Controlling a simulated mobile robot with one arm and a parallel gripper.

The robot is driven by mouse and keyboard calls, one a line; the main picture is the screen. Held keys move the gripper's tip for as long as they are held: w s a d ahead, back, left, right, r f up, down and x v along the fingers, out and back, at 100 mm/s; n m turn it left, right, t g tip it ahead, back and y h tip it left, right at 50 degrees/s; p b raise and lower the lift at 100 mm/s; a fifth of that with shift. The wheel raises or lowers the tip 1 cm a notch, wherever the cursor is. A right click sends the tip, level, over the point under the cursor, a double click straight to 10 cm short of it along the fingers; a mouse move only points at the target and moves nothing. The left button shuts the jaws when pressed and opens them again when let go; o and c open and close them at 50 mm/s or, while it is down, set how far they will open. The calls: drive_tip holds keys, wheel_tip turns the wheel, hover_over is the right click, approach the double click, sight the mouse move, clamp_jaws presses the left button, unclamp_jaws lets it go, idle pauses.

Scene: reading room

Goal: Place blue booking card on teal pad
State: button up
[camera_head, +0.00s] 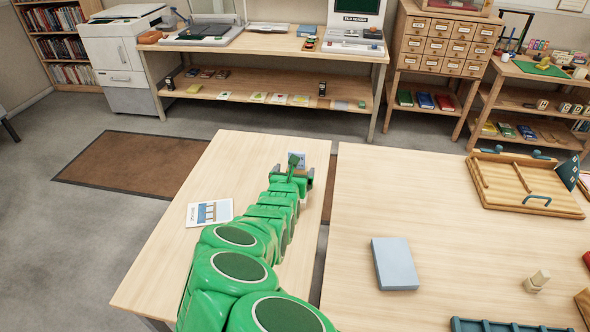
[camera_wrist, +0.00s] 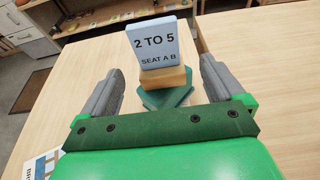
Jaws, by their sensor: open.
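The light blue booking card (camera_wrist: 155,42), printed "2 TO 5" and "SEAT A B", stands upright in a wooden block (camera_wrist: 165,78) in the wrist view. The block appears to rest on the teal pad (camera_wrist: 157,101), whose corners show below it. In the head view the card (camera_head: 301,158) is at the far end of the left table, partly hidden by my arm. My gripper (camera_wrist: 163,68) is open, with one finger on each side of the card and block and visible gaps between. In the head view my gripper (camera_head: 293,174) hides the pad.
A white printed card (camera_head: 209,212) lies on the left table (camera_head: 165,265). Across a narrow gap, the right table holds a light blue book-like block (camera_head: 395,264), a wooden tray (camera_head: 500,190) and a small wooden piece (camera_head: 537,281).

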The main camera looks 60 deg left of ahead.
drive_tip(key=shift+s+d+r, duration=0.15)
drive_tip(key=shift+s+d, duration=0.1)
drive_tip(key=shift+s, duration=0.05)
